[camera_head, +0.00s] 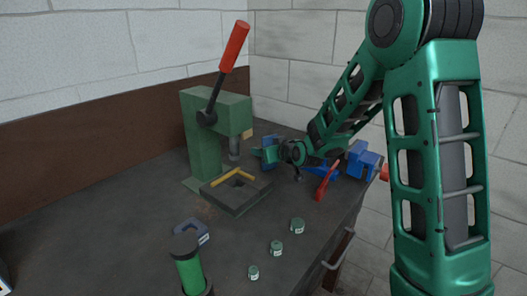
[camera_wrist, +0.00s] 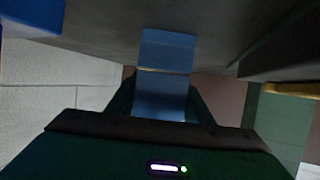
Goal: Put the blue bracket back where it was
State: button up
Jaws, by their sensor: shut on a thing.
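My gripper (camera_head: 268,154) is at the back of the bench, to the right of the green press, with the arm reaching in from the right. In the wrist view the gripper (camera_wrist: 162,98) is shut on the blue bracket (camera_wrist: 166,50). The bracket shows as two blue faces with a bend between them, one face between the fingers. In the head view the blue bracket (camera_head: 269,140) is partly hidden by the gripper. I cannot tell from these views whether it touches the bench.
The green press (camera_head: 203,130) with its red lever stands left of my gripper. A dark tray (camera_head: 238,205) with yellow edges sits at its foot. Several small jars (camera_head: 276,248) stand in front.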

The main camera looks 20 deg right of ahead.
jog(key=o, duration=1.3)
jog(key=shift+f, duration=0.1)
jog(key=v, duration=1.2)
jog(key=shift+s, duration=0.1)
